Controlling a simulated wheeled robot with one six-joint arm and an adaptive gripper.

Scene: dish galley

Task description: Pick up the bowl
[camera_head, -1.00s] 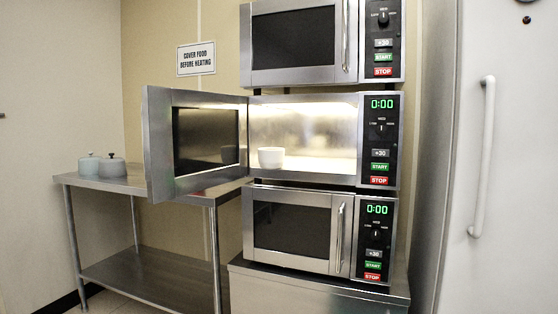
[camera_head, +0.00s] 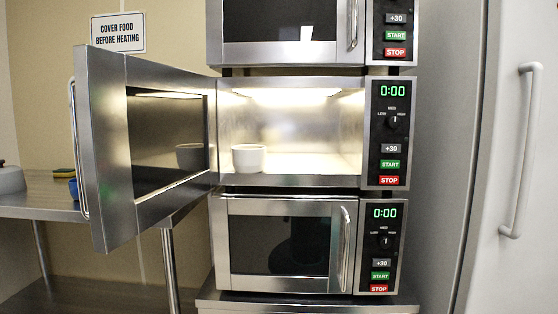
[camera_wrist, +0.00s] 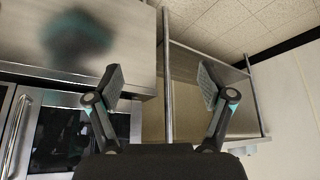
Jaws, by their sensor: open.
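The white bowl (camera_head: 249,158) stands upright inside the middle microwave (camera_head: 290,181), near the left side of its lit cavity. That microwave's door (camera_head: 108,150) is swung wide open to the left, and a dim reflection of the bowl shows in its window. My gripper (camera_wrist: 160,82) shows only in the wrist view, with its two fingers spread apart and nothing between them. The bowl is not in the wrist view. The gripper is outside the microwave.
Closed microwaves sit above (camera_head: 285,25) and below (camera_head: 280,245). A steel table (camera_head: 40,205) at left holds a lidded pot (camera_head: 10,178), a yellow sponge (camera_head: 64,173) and a blue item (camera_head: 73,189). A white door with a long handle (camera_head: 522,150) stands at right.

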